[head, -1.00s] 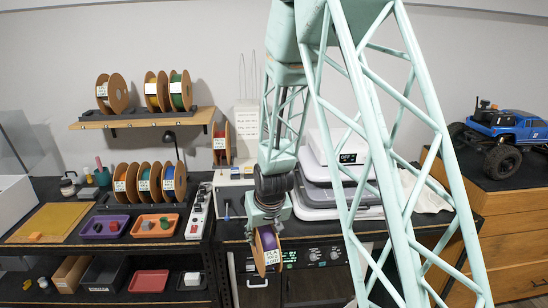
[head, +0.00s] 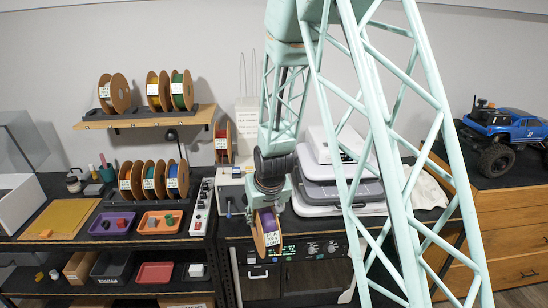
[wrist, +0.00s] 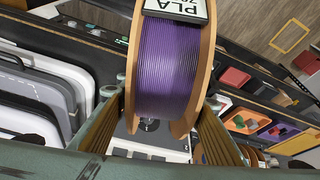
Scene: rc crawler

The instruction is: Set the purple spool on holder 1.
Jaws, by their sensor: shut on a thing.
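The purple spool (head: 268,232) has tan cardboard flanges and a white PLA label. It hangs below my gripper (head: 268,207), in front of the bench edge. In the wrist view the purple winding (wrist: 168,70) fills the upper middle, between the two fingers of my gripper (wrist: 160,128). The fingers are shut on the spool, which is clear of the bench. Spools stand in a dark rack on the wall shelf (head: 140,122) and in a lower rack (head: 150,198) on the bench.
A white box with thin rods (head: 247,130) and another spool (head: 222,142) stand behind my arm. A purple tray (head: 111,232), an orange tray (head: 150,229) and a power strip (head: 200,208) lie left of it. A grey printer-like machine (head: 335,190) stands to the right.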

